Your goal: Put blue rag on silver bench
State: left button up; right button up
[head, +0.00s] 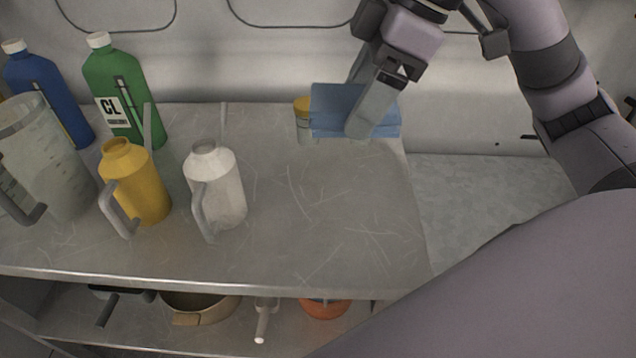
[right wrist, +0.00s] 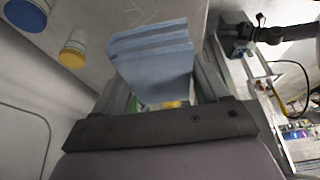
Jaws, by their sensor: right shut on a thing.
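The blue rag (head: 330,104) is a folded, layered cloth held over the back right part of the silver bench (head: 310,220). My right gripper (head: 362,122) is shut on the blue rag. In the right wrist view the rag (right wrist: 155,60) sits between the two fingers of my right gripper (right wrist: 168,85). In the head view the rag appears above the bench top; whether it touches the bench I cannot tell. My left gripper is not in view.
A yellow-capped container (head: 302,118) stands just left of the rag, partly hidden. A white jug (head: 216,185), yellow jug (head: 145,185), green bottle (head: 110,85), blue bottle (head: 50,90) and clear pitcher (head: 45,160) stand at the left. The bench's front right is clear.

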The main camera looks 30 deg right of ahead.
jog(key=b, duration=0.4)
send_over(339, 221)
jog(key=d, duration=0.1)
jog(key=f, duration=1.5)
jog(key=shift+s+d, duration=0.15)
jog(key=shift+s, duration=0.25)
notch_tip(339, 221, down, 4)
jog(key=shift+f+b, duration=0.2)
jog(key=shift+b, duration=0.25)
jog(key=shift+f, duration=0.15)
jog(key=o, duration=1)
jog(key=shift+o, duration=0.2)
